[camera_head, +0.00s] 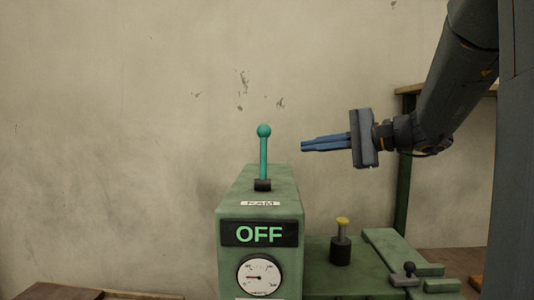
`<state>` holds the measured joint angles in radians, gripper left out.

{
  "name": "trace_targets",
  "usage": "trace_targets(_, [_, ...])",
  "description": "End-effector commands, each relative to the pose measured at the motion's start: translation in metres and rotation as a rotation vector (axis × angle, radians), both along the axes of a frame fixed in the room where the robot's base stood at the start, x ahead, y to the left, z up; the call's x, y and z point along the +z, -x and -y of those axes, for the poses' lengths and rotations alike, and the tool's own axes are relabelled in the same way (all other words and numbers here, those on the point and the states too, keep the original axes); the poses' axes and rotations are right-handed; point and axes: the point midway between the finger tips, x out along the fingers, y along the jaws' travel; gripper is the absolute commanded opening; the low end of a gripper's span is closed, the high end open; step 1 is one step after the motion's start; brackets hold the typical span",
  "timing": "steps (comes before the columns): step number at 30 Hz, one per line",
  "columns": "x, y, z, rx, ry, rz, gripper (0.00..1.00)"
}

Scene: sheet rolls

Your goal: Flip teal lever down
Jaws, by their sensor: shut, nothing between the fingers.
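The teal lever (264,155) stands upright on top of a green machine box (230,206), with a round teal knob at its upper end and a dark base at its foot. My gripper (303,146) is to the right of the lever, at about the height of its upper shaft. Its blue fingers point left and are shut and empty. A gap shows between the fingertips and the lever in the picture.
The box front has an OFF sign (259,234) and a round gauge (259,277). To its right are a yellow-topped post (341,245) and a small black-knobbed lever (406,275). A wooden surface (60,292) is at lower left. The space left of the teal lever is clear.

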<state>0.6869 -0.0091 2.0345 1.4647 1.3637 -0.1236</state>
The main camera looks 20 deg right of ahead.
Motion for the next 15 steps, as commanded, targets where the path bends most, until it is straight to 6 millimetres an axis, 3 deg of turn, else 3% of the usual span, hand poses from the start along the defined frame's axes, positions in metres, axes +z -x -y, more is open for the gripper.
trace_targets(15, [0.002,-0.006,-0.011,0.015,-0.006,0.010,0.00])
